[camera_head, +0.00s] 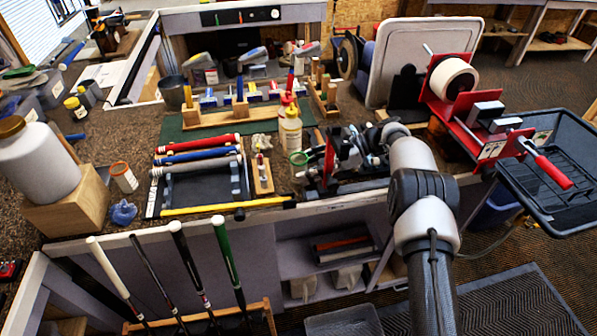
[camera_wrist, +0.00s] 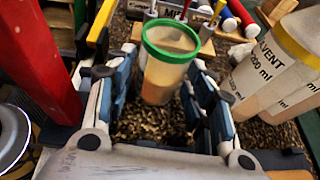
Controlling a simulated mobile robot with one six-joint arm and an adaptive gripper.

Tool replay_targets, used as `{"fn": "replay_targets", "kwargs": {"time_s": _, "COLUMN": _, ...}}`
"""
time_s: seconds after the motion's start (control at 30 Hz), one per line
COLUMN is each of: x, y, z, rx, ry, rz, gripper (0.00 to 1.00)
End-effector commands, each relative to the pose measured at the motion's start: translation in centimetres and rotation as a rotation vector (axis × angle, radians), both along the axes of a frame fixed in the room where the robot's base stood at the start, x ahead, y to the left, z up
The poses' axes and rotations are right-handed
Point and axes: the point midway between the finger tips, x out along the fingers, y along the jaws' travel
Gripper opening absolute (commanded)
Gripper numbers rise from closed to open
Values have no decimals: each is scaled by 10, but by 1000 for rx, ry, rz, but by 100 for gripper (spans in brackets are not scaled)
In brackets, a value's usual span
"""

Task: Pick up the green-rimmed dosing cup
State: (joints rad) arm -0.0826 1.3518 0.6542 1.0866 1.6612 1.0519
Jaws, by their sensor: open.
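The green-rimmed dosing cup (camera_head: 298,159) stands upright on the bench, just left of my gripper (camera_head: 335,160) in the head view. In the wrist view the translucent cup (camera_wrist: 168,68) with its green rim is in the upper middle, between the far ends of my gripper's fingers (camera_wrist: 158,85). The fingers are spread, one on each side, and nothing is clamped. Whether either finger touches the cup is hard to tell. The cup's base sits on brown speckled bench top.
A white solvent bottle (camera_wrist: 268,68) with a yellow band stands close right of the cup in the wrist view. A red upright piece (camera_wrist: 42,60) stands close on the left. In the head view, an orange-rimmed cup (camera_head: 123,177) is far left, beyond the tray of grips (camera_head: 200,190).

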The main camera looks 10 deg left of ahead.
Motion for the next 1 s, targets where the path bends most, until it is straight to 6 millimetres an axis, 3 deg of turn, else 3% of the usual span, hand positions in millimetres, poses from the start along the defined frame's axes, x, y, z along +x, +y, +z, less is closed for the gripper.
{"fn": "replay_targets", "kwargs": {"time_s": 0.27, "x": -1, "y": 2, "z": -1, "rx": 0, "ry": 0, "rz": -1, "gripper": 49}}
{"fn": "replay_targets", "kwargs": {"time_s": 0.77, "x": -1, "y": 2, "z": -1, "rx": 0, "ry": 1, "rz": 0, "gripper": 16}}
{"fn": "replay_targets", "kwargs": {"time_s": 1.0, "x": -1, "y": 2, "z": 0, "rx": 0, "ry": 0, "rz": 0, "gripper": 14}}
